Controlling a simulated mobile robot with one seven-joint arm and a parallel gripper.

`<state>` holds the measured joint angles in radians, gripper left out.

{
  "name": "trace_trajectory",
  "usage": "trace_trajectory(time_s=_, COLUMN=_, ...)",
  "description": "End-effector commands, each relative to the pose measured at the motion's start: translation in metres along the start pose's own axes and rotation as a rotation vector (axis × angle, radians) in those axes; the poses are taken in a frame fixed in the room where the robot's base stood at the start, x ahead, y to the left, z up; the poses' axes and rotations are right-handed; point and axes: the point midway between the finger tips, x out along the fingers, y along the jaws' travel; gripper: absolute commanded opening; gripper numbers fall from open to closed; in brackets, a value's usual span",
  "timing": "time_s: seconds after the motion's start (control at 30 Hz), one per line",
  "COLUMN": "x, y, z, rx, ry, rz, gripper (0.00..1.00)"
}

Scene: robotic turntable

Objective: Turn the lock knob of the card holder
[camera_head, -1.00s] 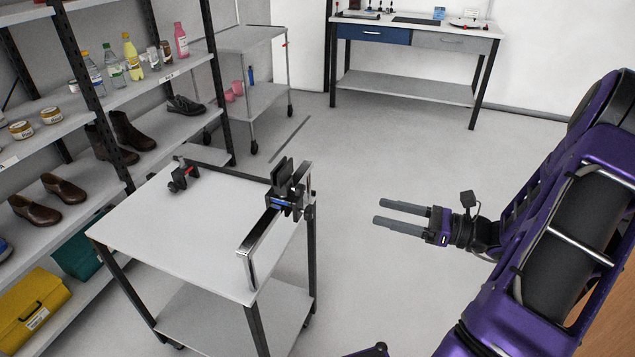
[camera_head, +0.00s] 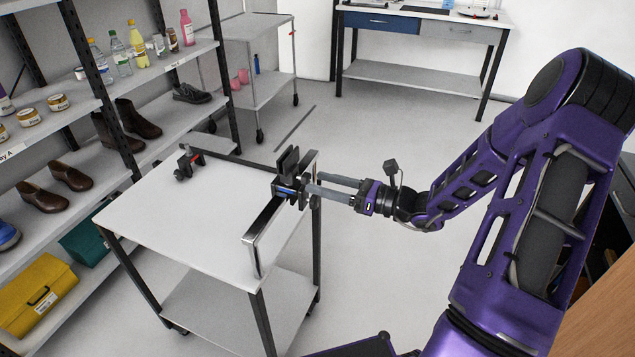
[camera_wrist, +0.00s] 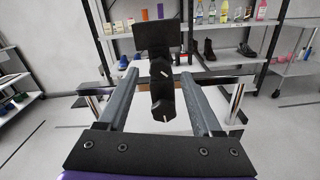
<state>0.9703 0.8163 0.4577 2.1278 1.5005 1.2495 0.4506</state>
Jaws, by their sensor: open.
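The black card holder (camera_head: 287,162), with a blue part low on it, is fixed to the metal handle rail of the white cart. In the wrist view its black plate (camera_wrist: 157,36) stands above two dark faceted knobs, an upper one (camera_wrist: 161,70) and a lower one (camera_wrist: 163,103), each with a white mark. I cannot tell which is the lock knob. My gripper (camera_head: 306,184) is open and level, at the holder's right side. In the wrist view its fingers (camera_wrist: 159,74) lie left and right of the knobs, with gaps showing. Contact is not visible.
The metal rail (camera_head: 265,230) runs along the right edge of the cart top (camera_head: 185,215). A small black and red clamp (camera_head: 188,162) sits at its back corner. Shelves with shoes and bottles stand left. The floor right of the cart is clear.

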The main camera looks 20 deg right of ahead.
Motion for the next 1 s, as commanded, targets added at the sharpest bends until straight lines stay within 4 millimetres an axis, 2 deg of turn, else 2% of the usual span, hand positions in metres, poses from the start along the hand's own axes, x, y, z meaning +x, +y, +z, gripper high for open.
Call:
trace_trajectory(time_s=0.2, x=0.016, y=0.0, z=0.0, rx=0.0, ry=0.0, rz=0.0, gripper=0.67)
trace_trajectory(time_s=0.47, x=0.017, y=0.0, z=0.0, rx=-0.001, ry=0.0, rz=0.0, gripper=0.67)
trace_trajectory(time_s=0.83, x=0.017, y=0.0, z=0.0, rx=-0.001, ry=0.0, rz=0.001, gripper=0.02)
trace_trajectory(time_s=1.0, x=0.017, y=0.0, z=0.0, rx=-0.002, ry=0.0, rz=0.001, gripper=0.0)
